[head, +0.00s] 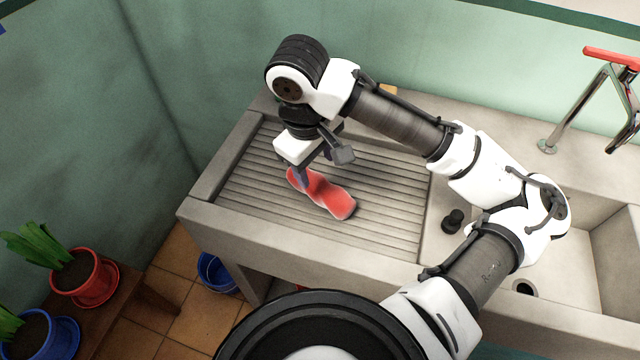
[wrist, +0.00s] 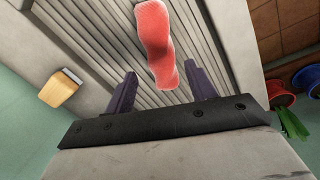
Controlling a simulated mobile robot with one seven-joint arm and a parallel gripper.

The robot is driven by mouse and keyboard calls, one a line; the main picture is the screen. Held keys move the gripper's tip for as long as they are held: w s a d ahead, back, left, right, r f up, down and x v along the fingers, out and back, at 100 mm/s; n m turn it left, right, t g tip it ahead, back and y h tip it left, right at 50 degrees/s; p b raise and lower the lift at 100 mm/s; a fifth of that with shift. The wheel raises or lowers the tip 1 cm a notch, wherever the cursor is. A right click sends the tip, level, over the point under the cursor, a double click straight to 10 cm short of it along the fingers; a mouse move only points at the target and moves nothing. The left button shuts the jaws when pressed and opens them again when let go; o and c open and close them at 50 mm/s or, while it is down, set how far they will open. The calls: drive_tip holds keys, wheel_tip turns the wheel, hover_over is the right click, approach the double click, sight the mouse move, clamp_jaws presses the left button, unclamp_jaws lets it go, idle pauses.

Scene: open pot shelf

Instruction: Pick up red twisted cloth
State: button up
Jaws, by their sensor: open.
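The red twisted cloth (head: 327,194) lies on the ribbed drainboard of the stone sink, left of the basin. My gripper (head: 302,176) is over the cloth's upper-left end in the head view and hides part of that end. In the wrist view the cloth (wrist: 156,42) runs down from the top edge, and its near end lies between the two open fingers (wrist: 162,92). Neither finger is seen closed on it. I cannot tell the exact height of the fingertips above the cloth.
The drainboard (head: 390,215) is otherwise clear around the cloth. A wood-coloured block (wrist: 60,88) lies near the wall side. A dark plug-like object (head: 453,221) stands by the basin, and a red-handled tap (head: 590,100) rises at right. Potted plants (head: 75,272) stand at lower left.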

sight(320, 184)
drive_tip(key=f, duration=0.3)
drive_tip(key=w+f, duration=0.1)
drive_tip(key=f, duration=0.5)
drive_tip(key=shift+w+d+f, duration=0.2)
drive_tip(key=shift+d, duration=0.2)
drive_tip(key=c, duration=0.7)
drive_tip(key=shift+r, duration=0.2)
